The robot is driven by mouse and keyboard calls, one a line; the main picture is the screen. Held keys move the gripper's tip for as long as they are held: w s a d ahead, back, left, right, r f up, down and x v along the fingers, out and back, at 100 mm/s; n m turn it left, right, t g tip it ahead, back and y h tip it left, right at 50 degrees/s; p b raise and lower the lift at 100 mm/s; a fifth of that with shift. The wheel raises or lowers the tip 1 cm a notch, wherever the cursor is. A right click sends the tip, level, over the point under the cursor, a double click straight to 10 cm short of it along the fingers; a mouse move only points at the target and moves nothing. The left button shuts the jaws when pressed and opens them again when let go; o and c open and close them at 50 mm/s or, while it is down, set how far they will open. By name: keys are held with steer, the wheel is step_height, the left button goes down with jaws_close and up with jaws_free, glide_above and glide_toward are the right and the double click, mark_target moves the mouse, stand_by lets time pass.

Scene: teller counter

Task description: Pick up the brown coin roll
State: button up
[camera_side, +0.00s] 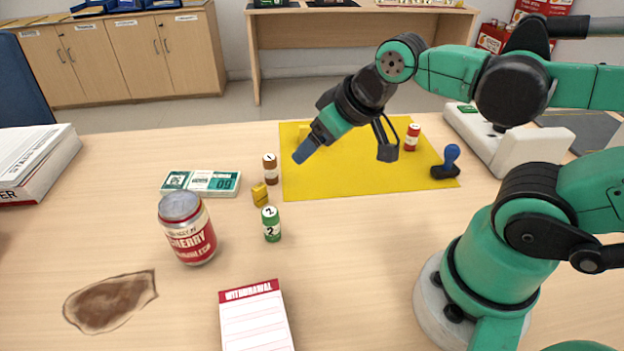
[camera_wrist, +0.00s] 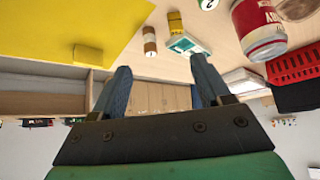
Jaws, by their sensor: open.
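The brown coin roll (camera_side: 270,170) stands upright on the counter, just off the left edge of the yellow mat (camera_side: 400,178). Its white top carries a 1. In the wrist view the brown coin roll (camera_wrist: 150,40) shows beyond the gap between my fingers, apart from both. My gripper (camera_side: 304,151) is open and empty, held above the mat's left part, to the right of the roll and higher than it. Both fingers of my gripper (camera_wrist: 160,68) show in the wrist view. A green coin roll (camera_side: 271,224) and a red coin roll (camera_side: 412,137) also stand upright.
A small yellow block (camera_side: 260,195) stands close in front of the brown roll. A blue-handled stamp (camera_side: 448,163) is on the mat's right. A withdrawal pad (camera_side: 254,317) lies in front.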

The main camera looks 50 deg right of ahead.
step_height(320, 180, up, 4)
steer(key=m+y, duration=1.2)
steer(key=m, duration=0.8)
glide_above(271, 170)
steer(key=s, duration=0.1)
steer(key=d+m+t+y, duration=0.2)
steer(key=d+m+y, duration=0.1)
steer(key=d+m, duration=0.1)
step_height(271, 170, down, 15)
steer(key=shift+r, duration=0.1)
steer(key=shift+f, duration=0.3)
steer(key=shift+w+a+f, duration=0.1)
steer(key=shift+w+a, duration=0.1)
steer(key=shift+a, duration=0.15)
steer(key=shift+x, duration=2.35)
steer(key=shift+c, duration=0.2)
